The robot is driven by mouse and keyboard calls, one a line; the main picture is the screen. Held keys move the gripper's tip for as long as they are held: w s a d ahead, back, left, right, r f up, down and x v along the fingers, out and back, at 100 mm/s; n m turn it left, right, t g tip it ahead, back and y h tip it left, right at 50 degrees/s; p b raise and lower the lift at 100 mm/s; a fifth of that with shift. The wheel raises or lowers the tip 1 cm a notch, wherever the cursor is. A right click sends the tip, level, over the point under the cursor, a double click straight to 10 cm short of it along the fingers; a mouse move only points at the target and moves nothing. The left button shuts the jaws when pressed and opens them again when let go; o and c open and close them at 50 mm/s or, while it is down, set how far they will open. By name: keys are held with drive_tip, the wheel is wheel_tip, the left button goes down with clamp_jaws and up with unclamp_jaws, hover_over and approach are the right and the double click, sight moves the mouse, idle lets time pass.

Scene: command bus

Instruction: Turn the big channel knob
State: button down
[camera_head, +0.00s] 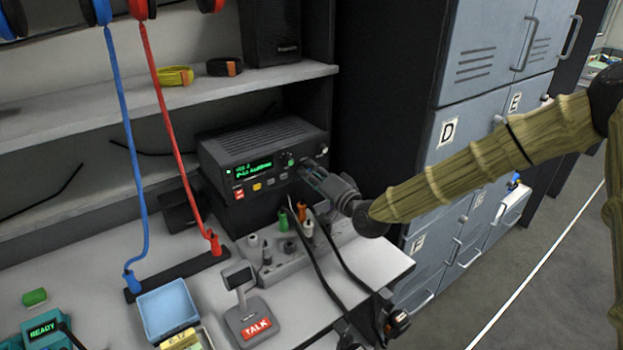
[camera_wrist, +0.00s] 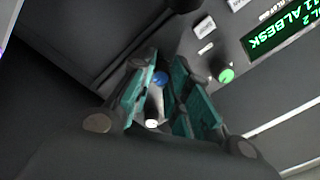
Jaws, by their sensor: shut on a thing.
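The black radio (camera_head: 262,160) stands on the workbench, its front panel carrying a lit green display (camera_head: 249,169). My gripper (camera_head: 310,168) reaches in from the right to the right end of that panel. In the wrist view its two teal-padded fingers (camera_wrist: 160,85) are closed in on the big channel knob. The knob is almost wholly hidden by the fingers, so its turn position cannot be read. A small green-capped knob (camera_wrist: 226,75) sits beside the fingers, clear of them. A blue spot and a white spot show between the fingers.
Below the gripper a grey block (camera_head: 285,262) holds several upright plugs, with black cables beside it. A microphone stand marked TALK (camera_head: 252,318) and a blue tray (camera_head: 167,309) stand nearer. A shelf (camera_head: 150,100) is above; grey lockers (camera_head: 465,120) are at the right.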

drive_tip(key=shift+m+b, duration=1.1)
drive_tip(key=shift+m, duration=1.1)
drive_tip(key=c, duration=1.3)
unclamp_jaws()
drive_tip(key=shift+d, duration=0.1)
drive_tip(key=v, duration=1.2)
